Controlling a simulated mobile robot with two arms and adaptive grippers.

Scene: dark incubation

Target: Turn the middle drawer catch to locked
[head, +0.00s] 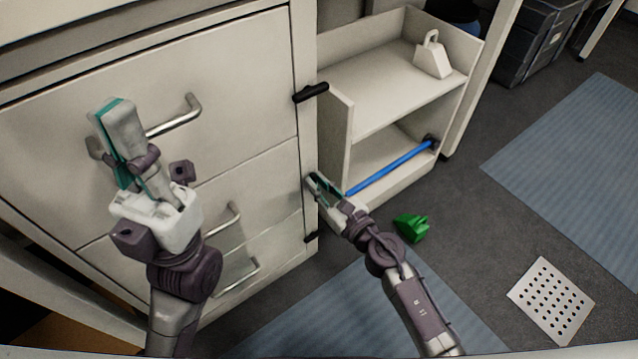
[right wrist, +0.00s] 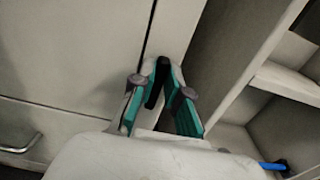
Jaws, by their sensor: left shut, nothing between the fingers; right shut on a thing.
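The cabinet (head: 235,80) has stacked drawers with a dark catch at the right edge of each. The middle drawer catch (right wrist: 155,90) is a dark piece between my right fingers in the right wrist view, beside the vertical seam. The gripper covers it in the head view, so its exact angle is hard to tell. My right gripper (head: 318,182) is shut on it at the cabinet's right edge; its fingers also show in the right wrist view (right wrist: 160,85). My left gripper (head: 115,110) is shut and empty in front of the top drawer, overlapping its handle (head: 180,120).
The upper catch (head: 310,92) sticks out sideways; a lower catch (head: 311,237) sits below. An open shelf (head: 365,85) adjoins on the right, with a white weight-like block (head: 433,58) and a blue rod (head: 390,168). A green block (head: 411,228) and perforated plate (head: 552,300) lie on the floor.

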